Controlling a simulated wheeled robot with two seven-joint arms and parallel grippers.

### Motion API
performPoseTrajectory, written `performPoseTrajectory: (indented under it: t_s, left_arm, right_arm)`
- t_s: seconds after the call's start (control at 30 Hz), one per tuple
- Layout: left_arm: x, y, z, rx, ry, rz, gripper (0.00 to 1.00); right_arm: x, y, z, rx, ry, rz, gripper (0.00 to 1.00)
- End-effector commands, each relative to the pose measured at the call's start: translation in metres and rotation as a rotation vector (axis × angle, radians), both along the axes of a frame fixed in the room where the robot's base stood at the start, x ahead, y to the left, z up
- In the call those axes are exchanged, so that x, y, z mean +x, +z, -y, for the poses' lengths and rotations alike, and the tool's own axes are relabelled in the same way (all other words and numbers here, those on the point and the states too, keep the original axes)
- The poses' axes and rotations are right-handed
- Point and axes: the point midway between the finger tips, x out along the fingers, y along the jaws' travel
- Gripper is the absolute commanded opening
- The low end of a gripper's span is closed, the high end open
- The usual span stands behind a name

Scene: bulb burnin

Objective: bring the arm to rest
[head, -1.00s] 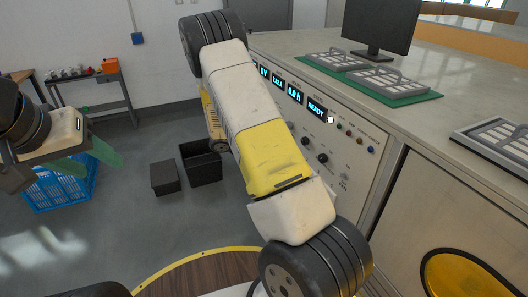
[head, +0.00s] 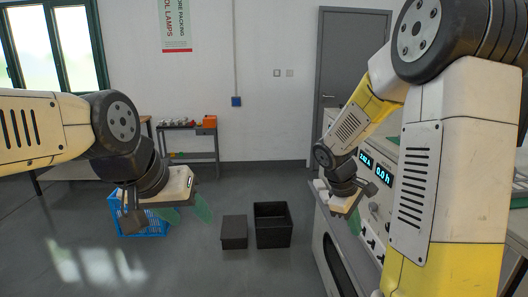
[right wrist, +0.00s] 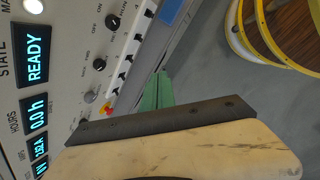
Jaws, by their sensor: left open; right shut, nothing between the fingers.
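My left gripper (head: 187,212) hangs at the left of the head view, its two green fingers apart, with nothing between them. It is in front of the blue crate as seen from the head. My right arm fills the right side of the head view and bends down at the console. My right gripper (head: 355,222) points down close to the console front (head: 330,238). In the right wrist view its green fingers (right wrist: 155,92) are together and empty, beside the panel's row of switches. I cannot tell whether they touch the panel.
The console displays (right wrist: 35,55) read READY and 0.0 h. A black open bin (head: 272,240) and a dark box (head: 234,232) stand on the floor between my arms. A blue crate (head: 150,228) stands at left. A grey door (head: 350,70) is behind.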

Motion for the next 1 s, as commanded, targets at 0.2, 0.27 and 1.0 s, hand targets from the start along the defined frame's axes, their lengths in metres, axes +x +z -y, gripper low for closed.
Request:
performPoseTrajectory:
  t_s: [0.2,0.27,1.0]
  left_arm:
    - [0.0,0.0,0.0,0.0,0.0,0.0,0.52]
    - [0.0,0.0,0.0,0.0,0.0,0.0,0.52]
    - [0.0,0.0,0.0,0.0,0.0,0.0,0.52]
  right_arm:
    - [-0.052,0.064,-0.035,0.263,-0.249,0.209,0.0]
    - [-0.066,0.079,-0.045,0.334,-0.311,0.259,0.0]
    - [-0.154,0.148,-0.108,0.764,-0.635,0.518,0.0]
